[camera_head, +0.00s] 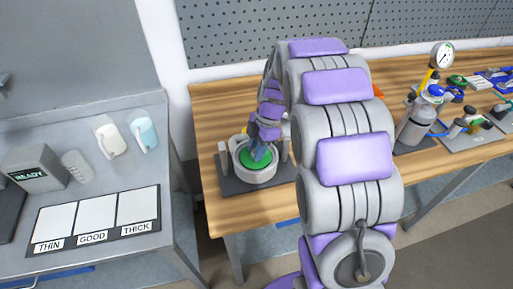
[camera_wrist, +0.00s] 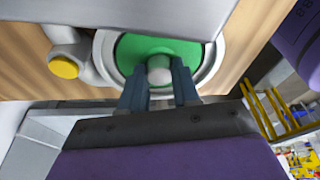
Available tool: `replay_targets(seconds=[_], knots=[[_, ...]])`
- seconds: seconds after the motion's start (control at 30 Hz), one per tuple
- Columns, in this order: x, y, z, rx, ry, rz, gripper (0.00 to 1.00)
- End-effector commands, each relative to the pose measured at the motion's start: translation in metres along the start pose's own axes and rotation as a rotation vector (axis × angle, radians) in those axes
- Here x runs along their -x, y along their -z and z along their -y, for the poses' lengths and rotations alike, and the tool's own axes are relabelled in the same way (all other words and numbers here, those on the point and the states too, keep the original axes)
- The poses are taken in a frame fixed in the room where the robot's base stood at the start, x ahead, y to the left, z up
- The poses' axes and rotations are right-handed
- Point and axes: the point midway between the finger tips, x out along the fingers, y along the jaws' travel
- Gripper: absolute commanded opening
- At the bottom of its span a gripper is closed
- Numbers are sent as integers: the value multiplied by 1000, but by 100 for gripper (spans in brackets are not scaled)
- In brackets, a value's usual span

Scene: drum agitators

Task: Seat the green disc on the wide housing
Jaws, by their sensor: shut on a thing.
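The green disc (camera_head: 254,158) lies level inside the ring of the wide housing (camera_head: 240,172) in the head view. The wide housing is a round pale-grey body on a dark base plate at the wooden table's left end. My gripper (camera_wrist: 160,75) is over the disc, its two blue-grey fingers shut on the disc's pale round knob (camera_wrist: 159,66). In the wrist view the green disc (camera_wrist: 135,47) shows within the housing's pale rim (camera_wrist: 222,45). The arm hides part of the housing, and I cannot tell whether the disc is fully down.
A yellow-capped fitting (camera_wrist: 64,67) stands beside the housing. A grey bench (camera_head: 100,250) on the left holds a READY box (camera_head: 35,167), two jugs and a THIN/GOOD/THICK card (camera_head: 97,220). A gauge (camera_head: 442,54) and bottle (camera_head: 418,118) stand on the right of the table.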

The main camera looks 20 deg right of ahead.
Motion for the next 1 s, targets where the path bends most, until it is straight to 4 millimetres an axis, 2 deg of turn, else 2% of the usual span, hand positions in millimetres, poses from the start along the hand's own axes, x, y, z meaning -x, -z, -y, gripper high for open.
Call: replay_targets(seconds=[0.5,1.0], knots=[[-11,-3,0,1,1,0,0],[-12,-3,0,0,0,0,0]])
